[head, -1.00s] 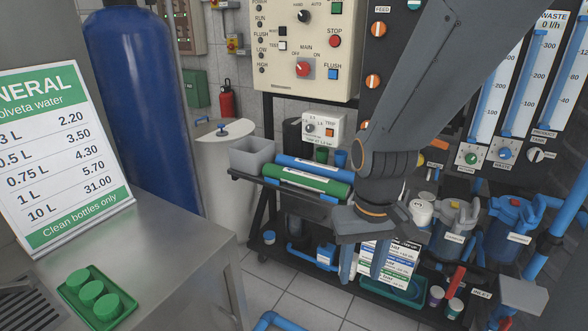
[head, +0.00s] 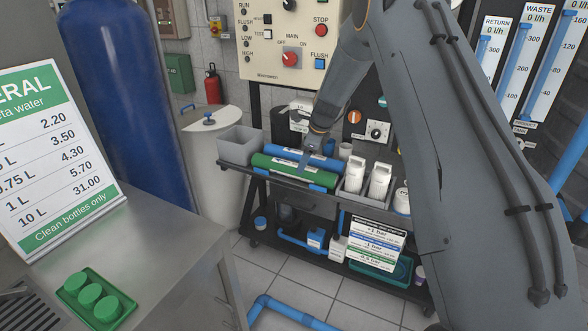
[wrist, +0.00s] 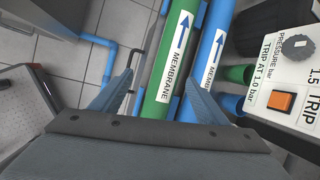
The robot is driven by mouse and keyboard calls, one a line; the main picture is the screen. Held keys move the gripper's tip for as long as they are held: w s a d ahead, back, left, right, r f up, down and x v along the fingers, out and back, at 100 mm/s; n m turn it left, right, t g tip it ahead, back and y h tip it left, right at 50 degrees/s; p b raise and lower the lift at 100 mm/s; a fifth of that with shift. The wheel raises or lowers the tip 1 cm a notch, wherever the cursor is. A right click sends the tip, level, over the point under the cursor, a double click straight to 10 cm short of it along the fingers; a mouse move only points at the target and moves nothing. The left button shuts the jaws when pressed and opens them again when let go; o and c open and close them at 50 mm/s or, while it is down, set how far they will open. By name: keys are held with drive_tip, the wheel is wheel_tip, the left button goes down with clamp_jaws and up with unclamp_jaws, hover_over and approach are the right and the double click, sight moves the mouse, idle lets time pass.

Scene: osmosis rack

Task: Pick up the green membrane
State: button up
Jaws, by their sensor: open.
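The green membrane (head: 275,166) is a long green tube with a white label, lying on the upper shelf of the black rack. It also shows in the wrist view (wrist: 156,106), running lengthwise with an arrow on its label. A blue membrane (head: 282,152) lies parallel behind it, and in the wrist view (wrist: 204,72) it is just to the right. My gripper (head: 308,164) is open and empty over the green membrane. In the wrist view its fingers (wrist: 159,76) show on either side of the green tube, the right one overlapping the blue one. Finger depth and contact cannot be told.
A grey bin (head: 238,147) stands left of the membranes. White canisters (head: 378,182) stand to the right. The trip box (wrist: 283,80) is close on the right. My arm hides part of the rack. A counter with a green tray (head: 112,308) is at the left.

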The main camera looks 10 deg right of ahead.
sight(293, 170)
drive_tip(key=shift+w+d+f+m, duration=0.1)
drive_tip(key=shift+w+f+m, duration=0.15)
drive_tip(key=shift+w+m, duration=0.25)
drive_tip(key=shift+w+d+f+m, duration=0.1)
drive_tip(key=shift+w+f+m, duration=0.15)
drive_tip(key=shift+w, duration=0.35)
drive_tip(key=shift+w+a+f, duration=0.1)
drive_tip(key=shift+w+f, duration=0.1)
drive_tip(key=shift+p+x, duration=1.35)
drive_tip(key=shift+x, duration=2.25)
drive_tip(key=shift+s, duration=0.15)
drive_tip(key=c, duration=1.3)
